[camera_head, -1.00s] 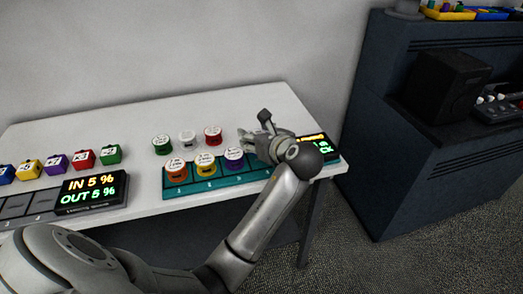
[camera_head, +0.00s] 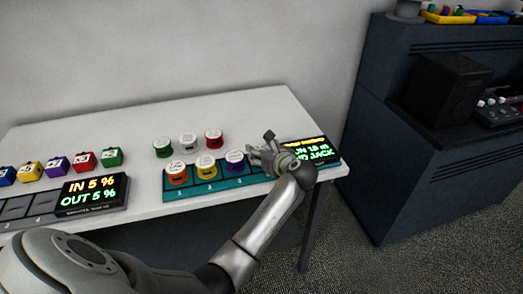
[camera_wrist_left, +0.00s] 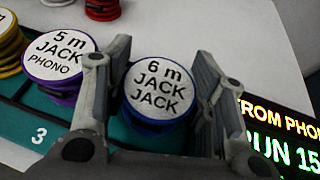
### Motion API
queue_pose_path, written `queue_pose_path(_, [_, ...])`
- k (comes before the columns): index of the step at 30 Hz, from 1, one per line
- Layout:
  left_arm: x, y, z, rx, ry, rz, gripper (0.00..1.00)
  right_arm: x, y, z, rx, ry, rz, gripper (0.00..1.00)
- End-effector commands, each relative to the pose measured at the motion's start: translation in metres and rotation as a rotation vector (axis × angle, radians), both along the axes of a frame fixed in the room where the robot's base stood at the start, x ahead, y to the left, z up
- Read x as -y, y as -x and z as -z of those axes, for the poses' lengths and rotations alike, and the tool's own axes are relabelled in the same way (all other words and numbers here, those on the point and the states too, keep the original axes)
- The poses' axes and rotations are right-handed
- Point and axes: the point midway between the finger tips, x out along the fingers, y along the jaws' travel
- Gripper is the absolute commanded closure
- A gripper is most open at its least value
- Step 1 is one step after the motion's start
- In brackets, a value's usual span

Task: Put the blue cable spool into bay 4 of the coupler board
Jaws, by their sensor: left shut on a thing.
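The blue spool (camera_wrist_left: 160,92), with a white top marked "6 m JACK JACK", is between the two fingers of my left gripper (camera_head: 262,150), which is shut on it. In the wrist view it is upright at bay 4 of the teal coupler board (camera_head: 208,185), right of the purple spool (camera_wrist_left: 60,58) in bay 3. I cannot tell whether its underside touches the bay floor. In the head view my gripper hides the blue spool. Orange (camera_head: 176,172), yellow (camera_head: 206,167) and purple spools fill bays 1 to 3. My right gripper is not in view.
A lit display (camera_head: 312,151) stands close to the right of my left gripper. Green (camera_head: 162,148), white (camera_head: 188,142) and red (camera_head: 214,139) spools stand behind the board. Coloured blocks and another display (camera_head: 92,194) are at the left. The table's back is clear.

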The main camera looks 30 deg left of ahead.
Motion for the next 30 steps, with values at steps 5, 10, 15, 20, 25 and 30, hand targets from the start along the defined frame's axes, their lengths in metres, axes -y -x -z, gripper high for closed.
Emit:
queue_pose_path(5, [0.0,0.0,0.002,0.0,-0.001,-0.001,0.76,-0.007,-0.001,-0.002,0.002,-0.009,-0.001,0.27])
queue_pose_path(10, [0.0,0.0,0.002,0.0,0.0,-0.001,0.4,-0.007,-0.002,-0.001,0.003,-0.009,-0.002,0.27])
queue_pose_path(15, [0.0,0.0,0.002,0.0,0.0,-0.001,0.4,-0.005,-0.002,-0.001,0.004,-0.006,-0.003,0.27])
queue_pose_path(20, [0.005,0.002,-0.003,0.001,0.001,0.001,0.4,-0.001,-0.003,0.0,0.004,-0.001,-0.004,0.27])
queue_pose_path(25, [0.029,0.015,-0.014,0.003,0.003,0.002,0.4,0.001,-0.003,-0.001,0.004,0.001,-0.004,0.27])
queue_pose_path(30, [0.06,0.032,-0.029,0.003,0.003,0.002,0.4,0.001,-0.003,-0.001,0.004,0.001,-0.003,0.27])
